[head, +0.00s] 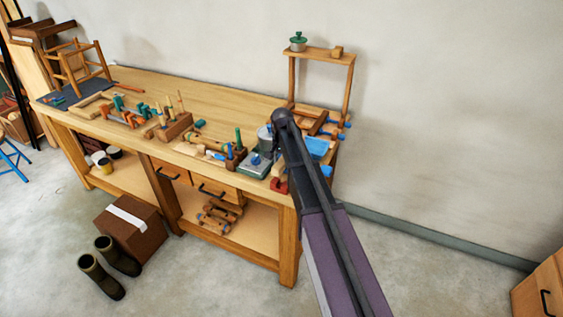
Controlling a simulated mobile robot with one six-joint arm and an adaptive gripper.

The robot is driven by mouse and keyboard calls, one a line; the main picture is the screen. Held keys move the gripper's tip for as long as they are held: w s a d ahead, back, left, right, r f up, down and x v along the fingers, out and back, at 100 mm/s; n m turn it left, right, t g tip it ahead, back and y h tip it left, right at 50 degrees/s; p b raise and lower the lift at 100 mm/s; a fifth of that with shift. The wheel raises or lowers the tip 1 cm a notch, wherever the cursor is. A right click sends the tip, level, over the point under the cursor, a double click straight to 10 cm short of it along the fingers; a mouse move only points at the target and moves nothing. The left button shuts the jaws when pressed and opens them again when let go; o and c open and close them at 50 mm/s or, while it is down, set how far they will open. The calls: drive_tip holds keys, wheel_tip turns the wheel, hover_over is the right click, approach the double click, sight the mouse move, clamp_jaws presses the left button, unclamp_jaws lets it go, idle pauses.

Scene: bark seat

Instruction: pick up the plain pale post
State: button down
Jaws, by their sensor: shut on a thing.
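My arm reaches up from the bottom of the head view over the right end of the workbench (225,90). My gripper does not show; the arm covers that part of the bench. Several slim wooden posts (181,101) stand upright in a brown block (175,127) near the middle of the bench, left of my arm. A short pale wooden piece (278,170) shows just left of my arm near the front edge, partly hidden. I cannot tell which of these is the plain pale post.
A blue-topped box (255,164) and a grey cylinder (265,138) sit close left of my arm. A wooden stand (318,54) rises behind it. Boots (101,275) and a carton (130,228) stand on the floor.

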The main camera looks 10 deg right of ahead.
drive_tip(key=shift+r+p, duration=1)
drive_tip(key=shift+r, duration=0.35)
drive_tip(key=shift+s, duration=0.15)
